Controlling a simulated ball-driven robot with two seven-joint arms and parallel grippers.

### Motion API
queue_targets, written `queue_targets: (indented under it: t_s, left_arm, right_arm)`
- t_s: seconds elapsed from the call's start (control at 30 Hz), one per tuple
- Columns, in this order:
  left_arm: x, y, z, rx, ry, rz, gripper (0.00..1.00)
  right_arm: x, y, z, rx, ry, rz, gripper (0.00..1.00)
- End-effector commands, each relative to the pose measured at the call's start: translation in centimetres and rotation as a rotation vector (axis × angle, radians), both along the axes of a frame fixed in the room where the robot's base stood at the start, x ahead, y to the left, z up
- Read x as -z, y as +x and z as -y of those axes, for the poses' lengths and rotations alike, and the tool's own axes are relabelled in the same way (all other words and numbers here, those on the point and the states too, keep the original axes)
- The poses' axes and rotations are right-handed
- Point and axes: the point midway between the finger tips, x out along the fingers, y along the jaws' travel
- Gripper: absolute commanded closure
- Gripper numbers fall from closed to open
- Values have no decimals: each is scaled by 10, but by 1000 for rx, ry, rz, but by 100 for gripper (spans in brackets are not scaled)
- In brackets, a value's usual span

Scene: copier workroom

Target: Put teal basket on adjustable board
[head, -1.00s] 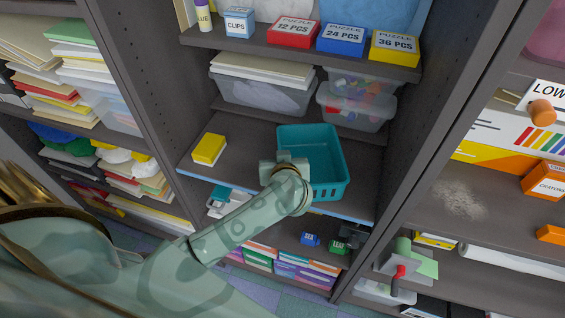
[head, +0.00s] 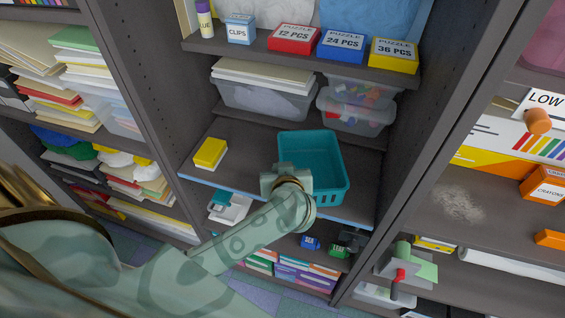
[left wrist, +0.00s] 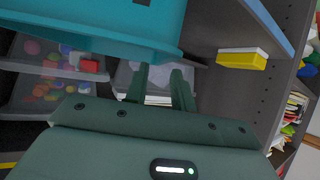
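The teal basket (head: 325,180) is at the front of the blue-edged shelf board (head: 235,178), in the middle bay. Its underside is hidden in the head view, so I cannot tell how it rests. My left gripper (head: 284,180) is at the basket's front left corner; its fingers are hidden there. In the left wrist view the basket (left wrist: 90,25) fills the upper left. The two fingers of my left gripper (left wrist: 160,75) stand apart below the basket's edge, with nothing seen between them. My right gripper is not in view.
A yellow box (head: 210,153) lies on the same board, left of the basket. Clear bins (head: 355,105) stand on the shelf behind, below puzzle boxes (head: 340,43). Dark upright panels bound the bay. The board is bare between the yellow box and the basket.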

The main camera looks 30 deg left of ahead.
Motion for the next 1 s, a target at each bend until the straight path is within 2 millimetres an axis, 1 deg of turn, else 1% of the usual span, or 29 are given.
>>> queue_targets:
  t_s: [0.03, 0.2, 0.3, 0.4, 0.53, 1.0]
  left_arm:
    - [-10, -9, 7, 3, -2, -1, 75]
    - [-29, -37, 27, 2, -2, -1, 75]
    - [-36, -49, 36, 1, -3, -1, 75]
    - [-40, -57, 41, 1, 0, -2, 75]
    - [-42, -60, 43, 0, 1, -1, 75]
    - [-42, -60, 43, 0, 1, 2, 75]
  right_arm:
    - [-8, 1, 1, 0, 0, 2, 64]
    - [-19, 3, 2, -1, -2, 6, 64]
    - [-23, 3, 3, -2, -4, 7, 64]
    - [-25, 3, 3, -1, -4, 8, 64]
    - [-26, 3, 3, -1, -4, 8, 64]
    - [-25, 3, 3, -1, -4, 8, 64]
